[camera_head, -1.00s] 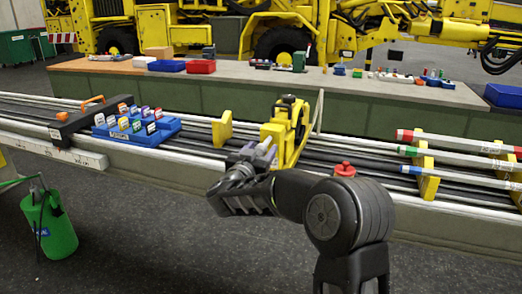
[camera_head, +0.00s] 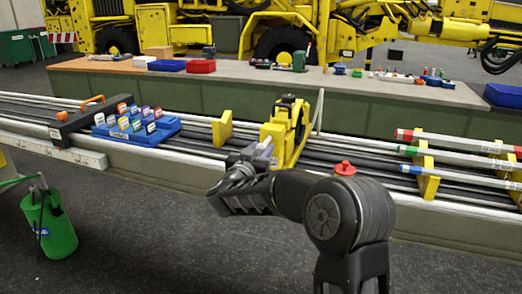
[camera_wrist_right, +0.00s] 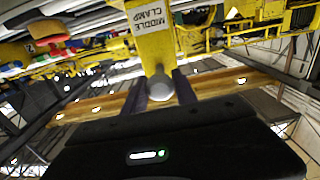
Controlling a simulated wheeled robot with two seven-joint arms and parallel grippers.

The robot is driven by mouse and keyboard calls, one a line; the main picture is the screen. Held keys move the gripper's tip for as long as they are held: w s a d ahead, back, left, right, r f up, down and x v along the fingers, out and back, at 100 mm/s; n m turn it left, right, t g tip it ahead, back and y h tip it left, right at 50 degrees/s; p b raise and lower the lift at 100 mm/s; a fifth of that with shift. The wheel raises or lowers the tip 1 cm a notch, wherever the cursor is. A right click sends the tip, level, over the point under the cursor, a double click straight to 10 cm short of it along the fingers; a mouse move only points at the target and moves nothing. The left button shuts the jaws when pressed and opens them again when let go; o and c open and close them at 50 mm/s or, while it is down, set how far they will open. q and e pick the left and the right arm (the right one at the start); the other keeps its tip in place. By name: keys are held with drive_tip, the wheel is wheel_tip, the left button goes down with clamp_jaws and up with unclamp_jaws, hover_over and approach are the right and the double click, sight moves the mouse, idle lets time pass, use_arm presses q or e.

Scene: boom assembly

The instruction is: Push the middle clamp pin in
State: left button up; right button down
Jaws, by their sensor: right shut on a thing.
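The yellow middle clamp (camera_head: 285,128) stands upright on the long rails in the head view. In the right wrist view its yellow plate (camera_wrist_right: 152,30) carries a "MIDDLE CLAMP" label. A grey round-ended pin (camera_wrist_right: 160,85) shows just below the label, between the two dark fingers of my right gripper (camera_wrist_right: 162,90). The fingers are shut on the pin. How deep the pin sits cannot be told. My left gripper is not in view.
A yellow bracket (camera_head: 222,129) stands left of the clamp. Striped rods (camera_head: 455,160) rest in yellow supports at the right. A blue tray (camera_head: 140,136) with several labelled pieces and a black case (camera_head: 90,120) sit at the left. A workbench (camera_head: 340,84) runs behind.

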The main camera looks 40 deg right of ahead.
sight(266, 140)
idle(0.7)
drive_tip(key=p+x, duration=0.1)
drive_tip(key=x, duration=0.4)
drive_tip(key=shift+s+a+r, duration=0.1)
drive_tip(key=shift+s+r, duration=0.05)
drive_tip(key=c, duration=1)
unclamp_jaws()
drive_tip(key=shift+c, duration=0.2)
drive_tip(key=shift+f, duration=0.2)
drive_tip(key=v, duration=0.7)
drive_tip(key=shift+s+a+b, duration=0.1)
drive_tip(key=shift+a+b, duration=0.2)
